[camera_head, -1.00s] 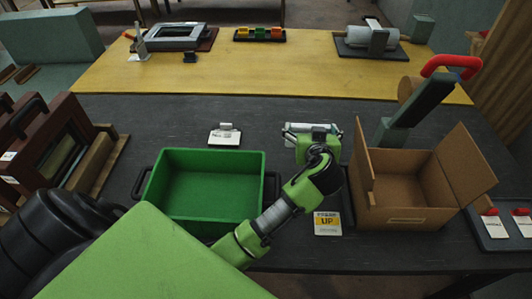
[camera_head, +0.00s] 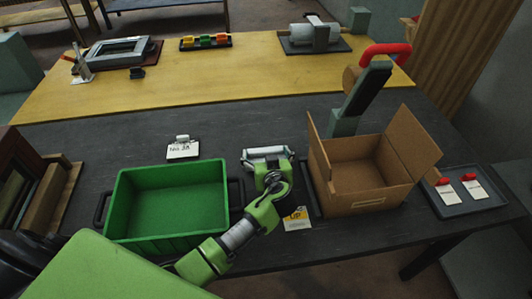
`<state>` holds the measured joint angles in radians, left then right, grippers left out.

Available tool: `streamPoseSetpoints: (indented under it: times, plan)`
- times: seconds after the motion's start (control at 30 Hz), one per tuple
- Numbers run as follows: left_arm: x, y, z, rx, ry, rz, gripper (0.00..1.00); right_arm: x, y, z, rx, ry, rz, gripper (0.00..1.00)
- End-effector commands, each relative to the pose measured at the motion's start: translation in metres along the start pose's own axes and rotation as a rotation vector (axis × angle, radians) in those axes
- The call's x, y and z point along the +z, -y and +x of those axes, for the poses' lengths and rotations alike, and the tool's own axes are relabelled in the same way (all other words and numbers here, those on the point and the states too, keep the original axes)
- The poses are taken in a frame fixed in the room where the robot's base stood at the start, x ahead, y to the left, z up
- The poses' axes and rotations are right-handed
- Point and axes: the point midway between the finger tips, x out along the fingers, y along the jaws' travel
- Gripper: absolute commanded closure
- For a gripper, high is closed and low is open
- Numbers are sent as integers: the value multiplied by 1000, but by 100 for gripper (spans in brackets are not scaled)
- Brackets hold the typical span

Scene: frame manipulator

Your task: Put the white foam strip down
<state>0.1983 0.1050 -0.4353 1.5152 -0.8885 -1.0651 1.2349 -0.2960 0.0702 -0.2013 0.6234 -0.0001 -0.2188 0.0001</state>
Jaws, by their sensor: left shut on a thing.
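My left gripper (camera_head: 268,163) is over the dark table, between the green bin and the cardboard box. It is shut on a pale, white-grey strip-like piece (camera_head: 268,152), which I take to be the white foam strip. The strip lies crosswise in the picture and shows on both sides of the gripper. The gripper hides part of it, and I cannot tell whether it touches the surface below. My right gripper is not in view.
The empty green bin (camera_head: 118,205) stands to the left and the open, empty cardboard box (camera_head: 365,197) to the right. A yellow "UP" card (camera_head: 296,216) lies near the arm. A dark tray (camera_head: 480,208) holds red-topped cards. A red-handled tool (camera_head: 365,95) stands behind the box.

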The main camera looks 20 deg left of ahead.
Motion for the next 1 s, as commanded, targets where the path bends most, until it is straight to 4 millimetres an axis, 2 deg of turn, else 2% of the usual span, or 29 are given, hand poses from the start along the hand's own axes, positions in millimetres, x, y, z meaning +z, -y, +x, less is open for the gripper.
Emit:
streamPoseSetpoints:
  times: [0.07, 0.1, 0.13, 0.53, 0.67, 1.0]
  plan:
    - [3, 0, 1, 0, 0, -1, 28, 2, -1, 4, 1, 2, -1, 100]
    - [2, 0, 1, 0, 0, 0, 12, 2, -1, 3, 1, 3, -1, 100]
    - [2, 0, 1, 0, 0, 0, 10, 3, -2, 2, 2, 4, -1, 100]
    - [0, -1, -4, 1, 1, -1, 10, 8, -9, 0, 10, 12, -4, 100]
    - [2, -1, -23, 3, 1, -3, 10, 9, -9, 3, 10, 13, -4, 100]
    - [2, 0, -91, 2, 3, -4, 10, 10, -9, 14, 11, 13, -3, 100]
